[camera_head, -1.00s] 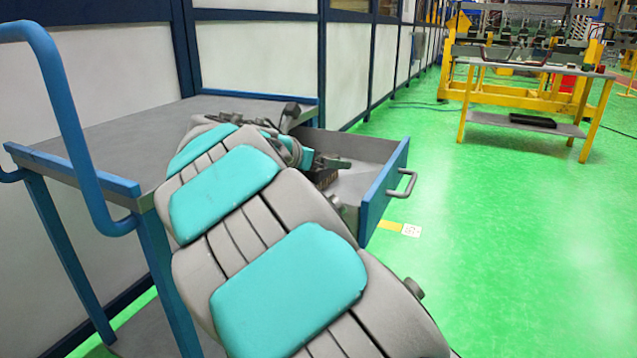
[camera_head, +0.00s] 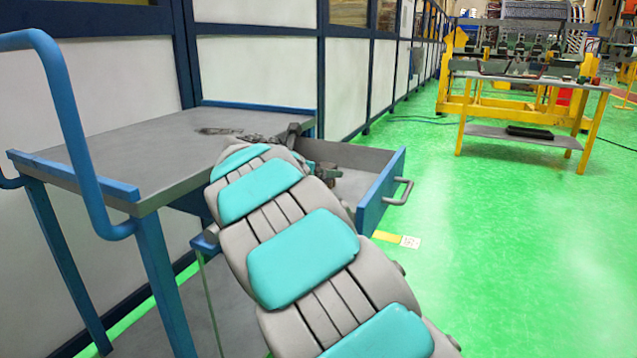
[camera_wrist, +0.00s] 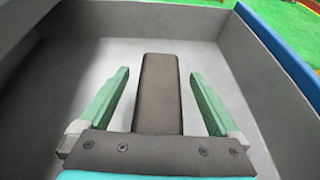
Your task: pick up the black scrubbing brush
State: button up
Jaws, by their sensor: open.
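The black scrubbing brush (camera_wrist: 158,92) shows in the wrist view as a long dark block on the grey floor of the open drawer (camera_head: 378,196). My gripper (camera_wrist: 159,76) is above it with its two green fingers apart, one on each side of the brush. A gap shows between each finger and the brush. The brush's near end is hidden behind the gripper's dark mount. In the head view my gripper is in the drawer, mostly hidden behind my arm, and I cannot make out the brush clearly there.
The drawer's grey walls (camera_wrist: 235,80) stand around the gripper. The blue-framed workbench (camera_head: 120,150) has a dark tool (camera_head: 220,130) on its top. A yellow-legged table (camera_head: 530,82) stands at the back right. The green floor to the right is clear.

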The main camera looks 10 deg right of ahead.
grip_shut()
dwell(0.8)
